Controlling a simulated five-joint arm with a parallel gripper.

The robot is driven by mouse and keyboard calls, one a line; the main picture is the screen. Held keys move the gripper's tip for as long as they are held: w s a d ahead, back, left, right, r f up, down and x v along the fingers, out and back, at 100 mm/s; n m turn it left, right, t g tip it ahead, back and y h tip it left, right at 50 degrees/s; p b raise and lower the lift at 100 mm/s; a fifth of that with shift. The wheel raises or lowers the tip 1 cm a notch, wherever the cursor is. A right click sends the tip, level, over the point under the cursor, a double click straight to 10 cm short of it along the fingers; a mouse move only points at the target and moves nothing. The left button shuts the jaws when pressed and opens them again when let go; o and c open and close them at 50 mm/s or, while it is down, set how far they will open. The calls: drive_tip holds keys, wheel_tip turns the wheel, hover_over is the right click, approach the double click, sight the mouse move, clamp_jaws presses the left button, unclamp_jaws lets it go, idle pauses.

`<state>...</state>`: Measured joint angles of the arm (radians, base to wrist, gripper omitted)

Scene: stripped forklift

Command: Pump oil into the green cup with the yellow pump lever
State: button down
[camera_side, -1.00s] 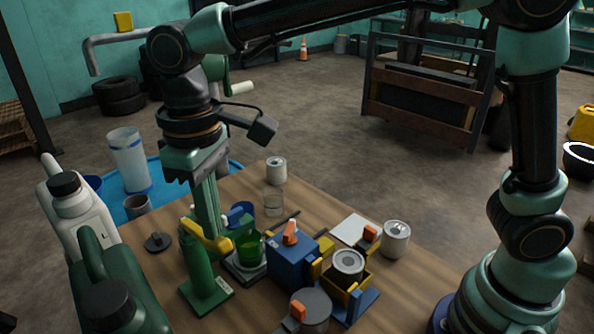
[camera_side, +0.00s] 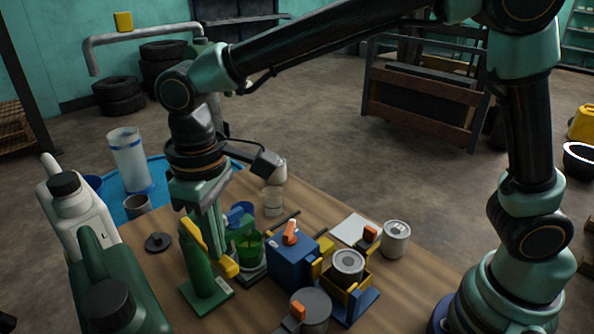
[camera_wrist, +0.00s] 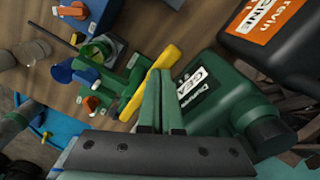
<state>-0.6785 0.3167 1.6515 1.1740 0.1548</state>
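The yellow pump lever (camera_side: 226,265) slopes down to the right on the green pump (camera_side: 205,285), at the near side of the table. In the wrist view the lever (camera_wrist: 150,80) runs diagonally just beyond my fingertips. The green cup (camera_side: 250,248) stands on a small stand to the right of the pump; in the wrist view it (camera_wrist: 98,50) is up and left of the lever. My gripper (camera_side: 216,250) points down at the lever, its fingers close together; in the wrist view its fingertips (camera_wrist: 161,72) look to be at the lever. Contact is hard to judge.
A blue box with an orange knob (camera_side: 291,252) stands right of the cup. A dark green oil can (camera_side: 118,285) and a white can (camera_side: 80,215) stand at the left. A clear jar (camera_side: 273,200) stands behind the cup.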

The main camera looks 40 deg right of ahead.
drive_tip(key=shift+r, duration=2.8)
wheel_tip(320, 180, up, 5)
drive_tip(key=s+d+f+m+t, duration=0.2)
drive_tip(key=d+m, duration=0.1)
drive_tip(key=d, duration=1)
drive_tip(key=s+d+f+m+t, duration=0.3)
drive_tip(key=d, duration=1.1)
drive_tip(key=shift+t, duration=0.3)
drive_tip(key=shift+r, duration=0.1)
